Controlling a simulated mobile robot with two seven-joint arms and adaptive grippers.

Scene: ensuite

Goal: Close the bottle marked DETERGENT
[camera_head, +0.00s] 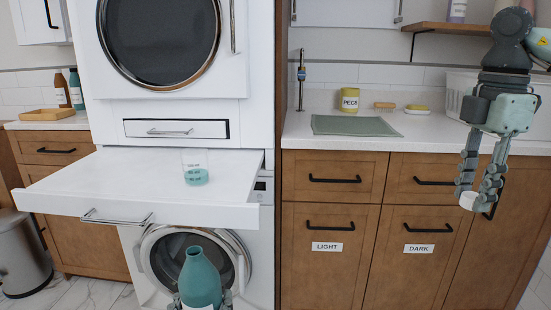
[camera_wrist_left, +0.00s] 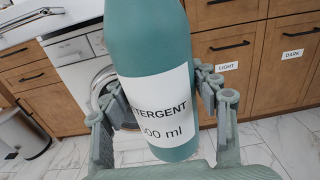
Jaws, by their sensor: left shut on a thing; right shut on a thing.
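The teal detergent bottle (camera_head: 200,279) stands at the bottom middle of the head view, its neck bare and no cap on it. In the left wrist view the bottle (camera_wrist_left: 148,45) fills the middle, with a white label reading "...TERGENT" and "500 ml" partly cut. My left gripper (camera_wrist_left: 160,105) is shut around the bottle's body; its fingers show on both sides. My right gripper (camera_head: 476,196) points down at the right of the head view, shut on a small white cap (camera_head: 467,201). The cap is well to the right of the bottle and higher in the picture.
A pull-out shelf (camera_head: 95,180) between the two machines holds a measuring cup (camera_head: 196,170) with teal liquid. The counter (camera_head: 300,128) carries a green mat (camera_head: 355,125), a yellow PEGS tub (camera_head: 349,100) and a white basket (camera_head: 462,88). A bin (camera_head: 22,255) stands at the left.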

